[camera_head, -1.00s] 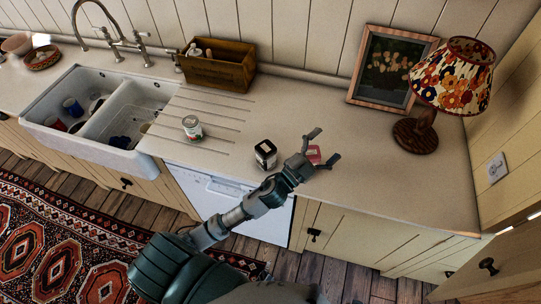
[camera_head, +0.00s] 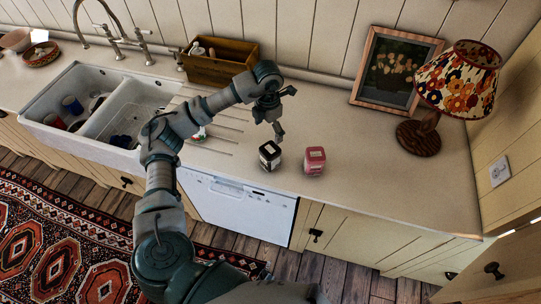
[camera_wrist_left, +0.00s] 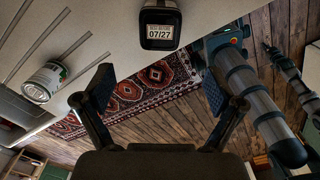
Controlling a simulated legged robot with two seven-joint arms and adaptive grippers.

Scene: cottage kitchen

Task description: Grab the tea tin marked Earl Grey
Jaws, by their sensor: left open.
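Two tins stand side by side near the counter's front edge. One is a black tin (camera_head: 270,155) with a pale label; the other is a red-pink tin (camera_head: 314,161) to its right. I cannot read the name Earl Grey on either. In the left wrist view the black tin (camera_wrist_left: 160,25) shows a pale patch reading 07/27 at the top. My left gripper (camera_head: 284,112) is open and empty, above and behind the black tin in the head view. Its fingers (camera_wrist_left: 155,90) are spread in the wrist view, with no tin between them. My right gripper is not seen.
A can (camera_head: 199,133) is partly hidden behind my left arm; it shows clearly in the wrist view (camera_wrist_left: 45,82). A wooden box (camera_head: 228,68) stands at the back, a lamp (camera_head: 455,82) and picture frame (camera_head: 391,71) at right. The sink (camera_head: 62,98) is left.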

